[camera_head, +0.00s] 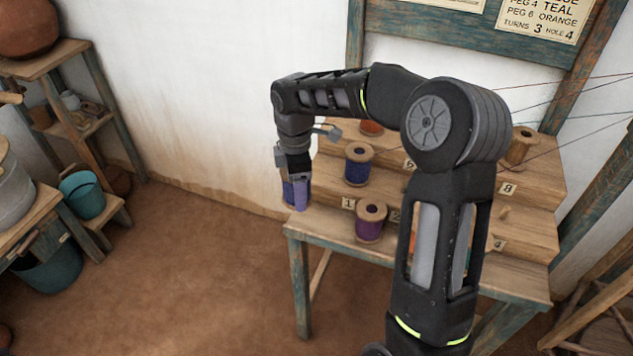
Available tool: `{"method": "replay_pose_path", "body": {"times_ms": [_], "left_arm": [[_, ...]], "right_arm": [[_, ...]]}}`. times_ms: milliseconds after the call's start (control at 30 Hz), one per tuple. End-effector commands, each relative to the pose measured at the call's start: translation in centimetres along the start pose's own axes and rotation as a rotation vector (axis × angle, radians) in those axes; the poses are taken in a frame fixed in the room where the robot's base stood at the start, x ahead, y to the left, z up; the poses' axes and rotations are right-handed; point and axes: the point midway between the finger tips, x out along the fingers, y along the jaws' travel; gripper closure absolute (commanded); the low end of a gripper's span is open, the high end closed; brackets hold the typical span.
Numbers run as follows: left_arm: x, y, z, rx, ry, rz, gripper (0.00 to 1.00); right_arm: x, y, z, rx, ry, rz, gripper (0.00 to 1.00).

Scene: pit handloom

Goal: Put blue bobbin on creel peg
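My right gripper (296,178) hangs at the left end of the stepped wooden creel (335,183), at the end of the arm that comes in from the lower right. It points down and appears shut on a blue bobbin (299,195), partly covered by the fingers, near the peg label 1. Whether that bobbin touches the creel is hard to tell. Another blue bobbin (358,165) stands upright on a middle step. A purple bobbin (370,222) stands on the front step. A bare peg (505,213) shows near label 4. My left gripper is out of view.
An orange bobbin (371,128) stands behind, and a tan bobbin (521,146) stands at the right near label 8. My arm hides the creel's middle. Thin threads cross at the right. A shelf (50,60) and teal buckets (82,195) stand at left; the floor between is clear.

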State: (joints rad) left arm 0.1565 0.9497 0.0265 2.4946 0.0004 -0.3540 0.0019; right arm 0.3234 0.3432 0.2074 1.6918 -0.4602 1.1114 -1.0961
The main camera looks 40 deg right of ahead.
Motion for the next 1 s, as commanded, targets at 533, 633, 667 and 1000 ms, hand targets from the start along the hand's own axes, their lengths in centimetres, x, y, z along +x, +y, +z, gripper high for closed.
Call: {"method": "replay_pose_path", "body": {"times_ms": [533,633,667,1000], "left_arm": [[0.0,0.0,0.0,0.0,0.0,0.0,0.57],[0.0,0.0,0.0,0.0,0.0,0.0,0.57],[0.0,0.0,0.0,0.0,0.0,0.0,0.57],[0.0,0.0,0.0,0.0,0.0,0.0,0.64]], "right_arm": [[0.9,-2.5,-11.2,1.1,-0.003,0.006,0.8],[1.0,-2.7,-11.7,1.159,-0.003,0.007,0.8],[1.0,-2.7,-11.7,1.167,-0.003,0.007,0.8],[1.0,-2.8,-11.7,1.175,-0.004,0.007,0.8]]}}
